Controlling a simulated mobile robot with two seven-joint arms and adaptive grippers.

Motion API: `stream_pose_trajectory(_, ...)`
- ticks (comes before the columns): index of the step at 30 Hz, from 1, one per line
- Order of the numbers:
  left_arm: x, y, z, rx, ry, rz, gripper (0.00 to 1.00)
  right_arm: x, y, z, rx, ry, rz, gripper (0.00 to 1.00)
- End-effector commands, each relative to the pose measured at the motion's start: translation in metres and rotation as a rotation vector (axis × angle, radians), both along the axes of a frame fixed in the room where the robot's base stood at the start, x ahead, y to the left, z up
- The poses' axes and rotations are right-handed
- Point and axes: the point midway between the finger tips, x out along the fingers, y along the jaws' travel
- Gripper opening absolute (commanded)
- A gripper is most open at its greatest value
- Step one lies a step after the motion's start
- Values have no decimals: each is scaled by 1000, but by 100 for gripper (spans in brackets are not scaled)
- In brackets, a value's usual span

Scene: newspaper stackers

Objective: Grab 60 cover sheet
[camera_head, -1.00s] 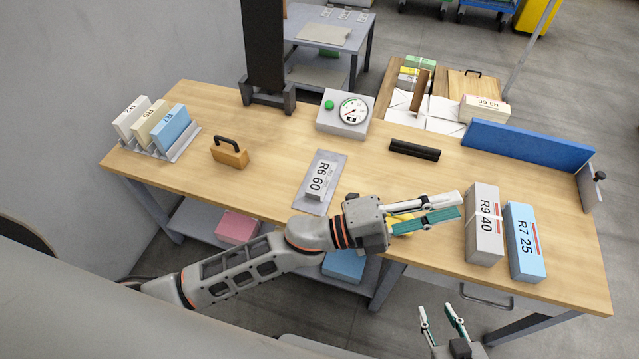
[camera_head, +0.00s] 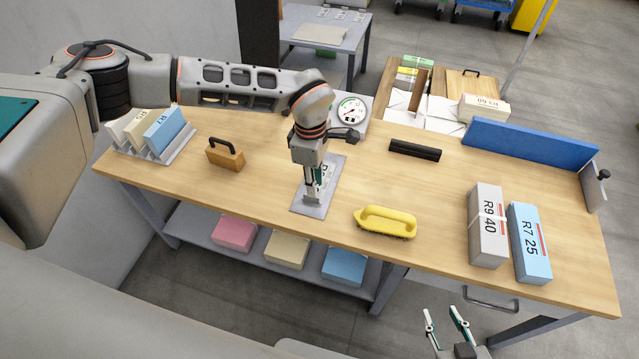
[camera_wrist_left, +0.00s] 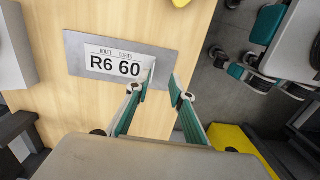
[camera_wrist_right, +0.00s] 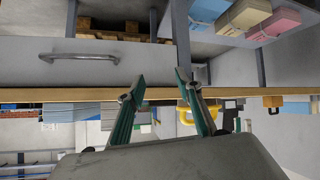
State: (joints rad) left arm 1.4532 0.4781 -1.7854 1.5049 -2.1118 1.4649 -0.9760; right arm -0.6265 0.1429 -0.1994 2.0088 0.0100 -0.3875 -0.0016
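The cover sheet, white and printed R6 60 (camera_wrist_left: 112,63), lies on a grey plate (camera_wrist_left: 165,52) on the wooden bench, seen in the left wrist view. In the head view my left gripper (camera_head: 314,190) points down over the grey plate (camera_head: 333,170) and hides much of the sheet. In the left wrist view my left gripper (camera_wrist_left: 163,77) is open, with a gap between its fingertips. One fingertip overlaps the sheet's right end; I cannot tell whether it touches. My right gripper (camera_head: 441,312) is open and empty in front of the bench; it also shows in the right wrist view (camera_wrist_right: 160,77).
A yellow-handled brush (camera_head: 386,221) lies right of the plate. A wooden block with a black handle (camera_head: 226,155) stands left. Bundles R9 40 (camera_head: 487,225) and R7 25 (camera_head: 529,243) lie at right. A black bar (camera_head: 414,150) and a dial scale (camera_head: 352,110) are behind.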

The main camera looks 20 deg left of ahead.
Motion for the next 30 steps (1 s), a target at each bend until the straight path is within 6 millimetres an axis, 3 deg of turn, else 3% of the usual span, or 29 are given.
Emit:
stream_pose_trajectory(4, 10, 16, -3, 45, -21, -4, 22, -1, 1, -2, 0, 2, 1, 35)
stream_pose_trajectory(14, 10, 16, -32, 42, -21, -3, 22, -3, 1, -7, -1, 7, 2, 35)
stream_pose_trajectory(22, 10, 18, -70, 41, -20, -3, 22, -6, 1, -12, -6, 12, 2, 35)
stream_pose_trajectory(30, 11, 18, -73, 40, -24, -3, 22, -3, -2, -9, -9, 4, -1, 35)
